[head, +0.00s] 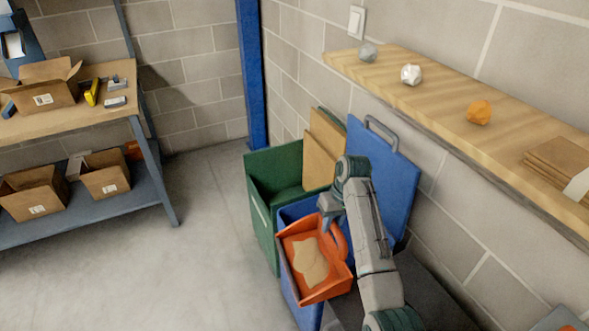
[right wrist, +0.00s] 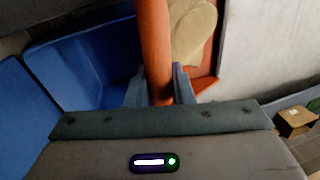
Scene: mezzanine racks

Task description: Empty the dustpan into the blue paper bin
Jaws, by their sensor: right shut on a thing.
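The orange dustpan (head: 305,285) is held over the front of the blue bin (head: 292,290) in the head view. A tan heap (head: 309,262) lies in its pan. My right gripper (head: 333,212) is shut on the dustpan's handle, which also shows between the fingers in the right wrist view (right wrist: 155,50). Part of the tan heap shows there too (right wrist: 192,35). The blue bin's raised lid (head: 385,180) stands open behind my right arm. The bin's inside shows blue at the left of the wrist view (right wrist: 85,60). My left gripper is not in view.
A green bin (head: 262,205) with cardboard in it stands just behind the blue one. A wooden wall shelf (head: 440,100) with paper balls runs above on the right. A workbench (head: 110,110) with boxes is at left; the floor between is clear.

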